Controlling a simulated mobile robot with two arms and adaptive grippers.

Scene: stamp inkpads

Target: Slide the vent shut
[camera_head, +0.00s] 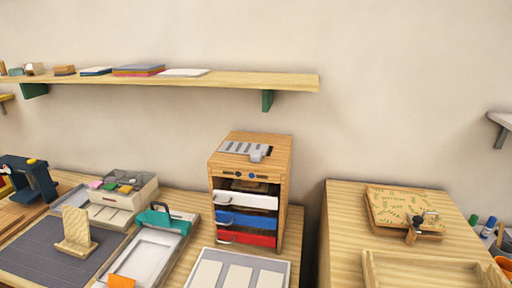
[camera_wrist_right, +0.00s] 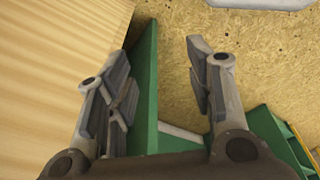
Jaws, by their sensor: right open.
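The vent (camera_head: 243,149) is a grey slotted plate on top of the small wooden drawer cabinet (camera_head: 283,176) in the head view. A light grey tab (camera_head: 257,153) sits at its right front, with a small dark area beside it. I cannot tell exactly how far the slots are covered. My right gripper (camera_wrist_right: 160,85) shows only in the right wrist view. Its fingers are apart with nothing held between them, and the vent is not seen there. My left gripper is not in view.
The cabinet has white, blue and red drawers below a dark open bay. A shelf (camera_head: 230,80) hangs behind and above it. Trays and a stamp stand at left; another wooden table (camera_head: 340,225) stands at right. A green panel (camera_wrist_right: 145,90) is close to my right fingers.

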